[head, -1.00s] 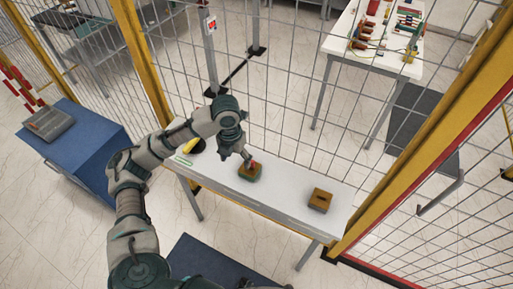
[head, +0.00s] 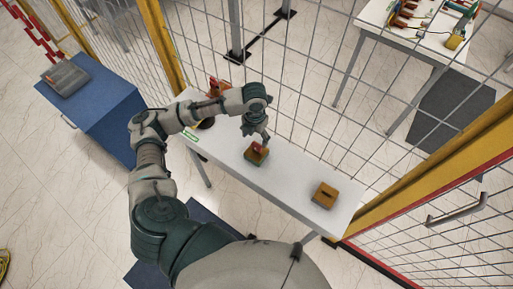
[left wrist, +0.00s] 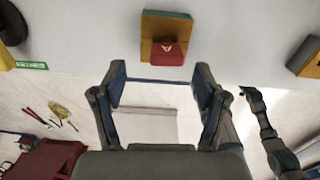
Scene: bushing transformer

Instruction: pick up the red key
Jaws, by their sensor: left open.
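The red key (head: 256,148) sits in a yellow-and-green block (head: 254,157) on the white table (head: 290,178). In the left wrist view, the red key (left wrist: 168,53) shows at the near edge of the block (left wrist: 168,24), with a pale mark on its face. My left gripper (head: 265,136) is just above and beside the key in the head view. In the left wrist view, my left gripper (left wrist: 160,83) is open and empty, its fingers wide apart, with the key beyond the fingertips, roughly between their lines. My right gripper cannot be made out.
A second yellow block with a dark slot (head: 324,195) stands toward the table's right end. A black round object (left wrist: 10,24) is at the left. A wire fence (head: 320,90) runs behind the table. A blue cabinet (head: 98,100) stands to the left.

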